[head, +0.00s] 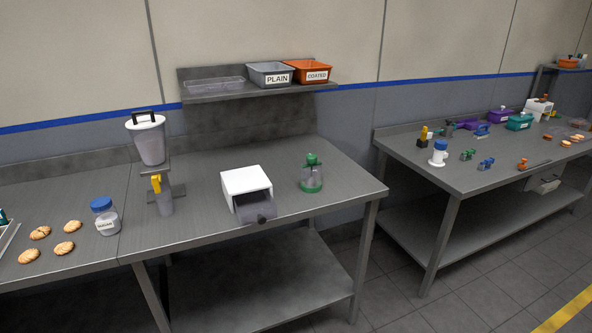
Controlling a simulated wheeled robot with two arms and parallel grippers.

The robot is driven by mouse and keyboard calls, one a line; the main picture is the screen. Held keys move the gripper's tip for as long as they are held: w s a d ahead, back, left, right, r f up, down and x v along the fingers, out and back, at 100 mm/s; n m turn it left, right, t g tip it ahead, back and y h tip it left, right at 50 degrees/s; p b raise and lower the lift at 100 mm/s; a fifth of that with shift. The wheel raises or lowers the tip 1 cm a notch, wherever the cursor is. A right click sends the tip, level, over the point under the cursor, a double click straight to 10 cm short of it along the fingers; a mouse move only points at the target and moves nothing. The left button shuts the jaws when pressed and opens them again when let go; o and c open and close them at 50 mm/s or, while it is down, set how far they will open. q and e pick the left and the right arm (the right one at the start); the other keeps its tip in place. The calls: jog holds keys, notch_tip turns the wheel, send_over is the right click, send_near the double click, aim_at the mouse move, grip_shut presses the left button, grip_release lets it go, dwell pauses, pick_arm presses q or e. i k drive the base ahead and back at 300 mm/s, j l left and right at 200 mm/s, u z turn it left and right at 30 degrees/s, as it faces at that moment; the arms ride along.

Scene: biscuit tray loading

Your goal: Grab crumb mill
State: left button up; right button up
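No label in the head view names a crumb mill. A small clear container with a green knob and green base (311,177) stands upright at the right of the near steel table and looks most like a small mill. A taller dispenser with a clear hopper and black handle (150,143) stands on a stand at the table's middle, with a yellow lever (156,184) and a clear cup below it. I cannot tell for certain which is the mill. Neither of my grippers is in view.
A white box with an open grey drawer (246,181) sits between them. A blue-lidded jar (105,220) and several biscuits (64,248) lie left on the steel table (210,222). A shelf (215,95) holds PLAIN (270,79) and COATED (313,75) bins. A second table (400,149) stands right.

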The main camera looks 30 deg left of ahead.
aim_at(310, 180)
jog(key=i+l+u, duration=0.15)
jog(key=i+u, duration=0.15)
jog(key=u, duration=0.15)
jog(key=i+l+u, duration=0.25)
jog(key=u, duration=0.15)
jog(key=i+l+u, duration=0.3)
jog(key=u, duration=0.15)
jog(key=i+l+u, duration=0.2)
jog(key=l+u, duration=0.2)
